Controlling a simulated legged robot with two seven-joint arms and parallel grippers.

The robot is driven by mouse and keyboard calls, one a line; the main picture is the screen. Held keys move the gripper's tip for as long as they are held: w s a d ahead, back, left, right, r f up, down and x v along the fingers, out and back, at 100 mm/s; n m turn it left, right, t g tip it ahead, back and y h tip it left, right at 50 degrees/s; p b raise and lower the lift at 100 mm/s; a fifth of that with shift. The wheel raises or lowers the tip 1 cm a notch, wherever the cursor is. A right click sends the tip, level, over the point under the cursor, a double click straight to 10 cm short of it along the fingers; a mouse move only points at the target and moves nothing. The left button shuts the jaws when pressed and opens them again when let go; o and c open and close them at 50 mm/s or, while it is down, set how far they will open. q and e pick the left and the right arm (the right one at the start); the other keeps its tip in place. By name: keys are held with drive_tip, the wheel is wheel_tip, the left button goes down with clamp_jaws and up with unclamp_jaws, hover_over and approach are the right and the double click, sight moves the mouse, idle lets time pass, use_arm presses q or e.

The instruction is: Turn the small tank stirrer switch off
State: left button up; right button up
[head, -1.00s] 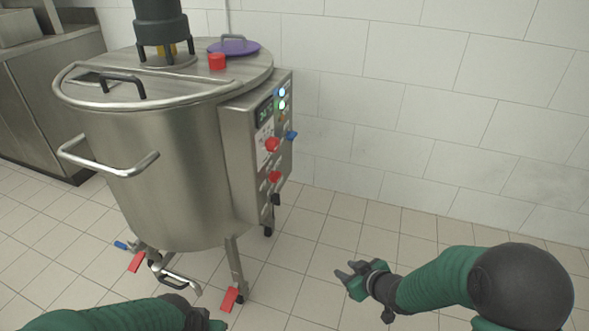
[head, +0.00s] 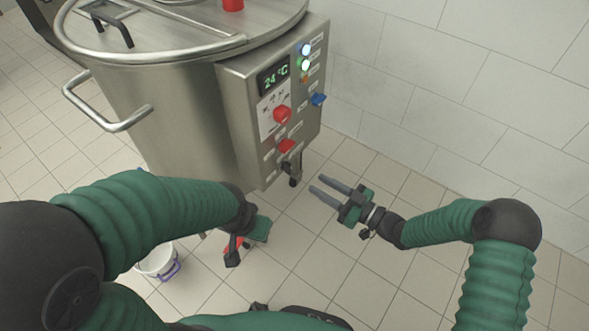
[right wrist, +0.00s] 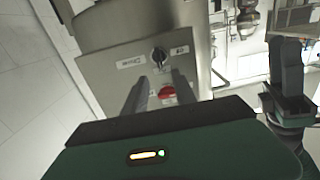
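The small steel tank (head: 160,110) stands at the upper left of the head view. On its control box (head: 238,100) are a red knob (head: 282,114), a second red knob (head: 286,146) and a blue one (head: 318,99). A black rotary switch (right wrist: 158,54) between two labels shows in the right wrist view; the labels are unreadable. My right gripper (head: 316,184) is open and empty, just below and right of the box. In the wrist view its fingers (right wrist: 158,90) point at the panel, around a red knob (right wrist: 167,95). My left gripper (head: 248,245) is low by the box; its opening is unclear.
The display (head: 273,77) reads about 24 °C, with lit lamps (head: 306,56) beside it. A white bucket (head: 157,262) stands on the floor under my left arm. A tiled wall (head: 450,80) bounds the right; floor before it is clear.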

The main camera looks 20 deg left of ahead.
sight(291, 168)
drive_tip(key=b+x, duration=0.3)
drive_tip(key=x, duration=0.6)
drive_tip(key=shift+w+a+f, duration=0.1)
drive_tip(key=shift+a+f, duration=0.05)
drive_tip(key=shift+f, duration=0.05)
drive_tip(key=shift+w+a+r, duration=0.15)
drive_tip(key=shift+a, duration=0.35)
clamp_jaws()
